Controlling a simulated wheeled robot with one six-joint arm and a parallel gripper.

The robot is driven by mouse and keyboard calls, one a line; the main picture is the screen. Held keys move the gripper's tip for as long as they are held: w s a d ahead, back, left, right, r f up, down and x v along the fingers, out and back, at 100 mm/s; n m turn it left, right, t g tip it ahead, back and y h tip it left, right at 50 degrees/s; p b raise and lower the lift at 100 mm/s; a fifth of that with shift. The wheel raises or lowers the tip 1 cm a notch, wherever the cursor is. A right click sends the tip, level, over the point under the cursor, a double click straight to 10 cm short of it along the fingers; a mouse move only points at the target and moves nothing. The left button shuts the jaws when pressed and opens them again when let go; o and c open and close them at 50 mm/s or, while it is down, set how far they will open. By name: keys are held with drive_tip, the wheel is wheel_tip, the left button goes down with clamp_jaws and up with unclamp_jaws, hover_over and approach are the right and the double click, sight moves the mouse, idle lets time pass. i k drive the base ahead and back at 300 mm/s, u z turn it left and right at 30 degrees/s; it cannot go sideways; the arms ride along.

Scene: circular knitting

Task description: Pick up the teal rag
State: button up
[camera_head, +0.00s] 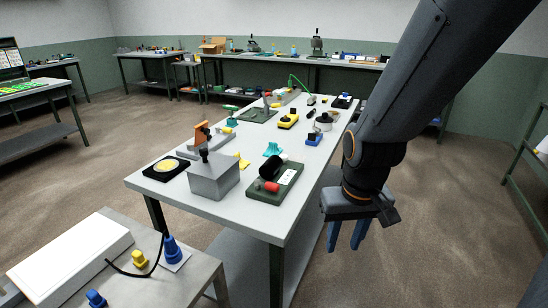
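A small, crumpled teal rag (272,149) lies on the grey central table (330,172), near its middle. My gripper (346,236) hangs to the right of this table, lower in the picture and apart from the rag. Its two blue fingers point down with a gap between them, and nothing shows in the gap. The rag is in plain view, with no part of my arm in front of it.
Near the rag are a green board (284,190) with black and red parts, a grey block (212,178) and a yellow rag (243,161). A bench (195,283) with a white box stands at front left. Brown floor (400,270) is clear around my gripper.

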sight(273, 149)
drive_tip(key=u, duration=0.5)
drive_tip(key=k, duration=0.15)
drive_tip(key=z, duration=1.5)
drive_tip(key=i, duration=1.85)
drive_tip(key=u, duration=1.25)
drive_tip(key=i, duration=0.6)
drive_tip(key=u, duration=0.6)
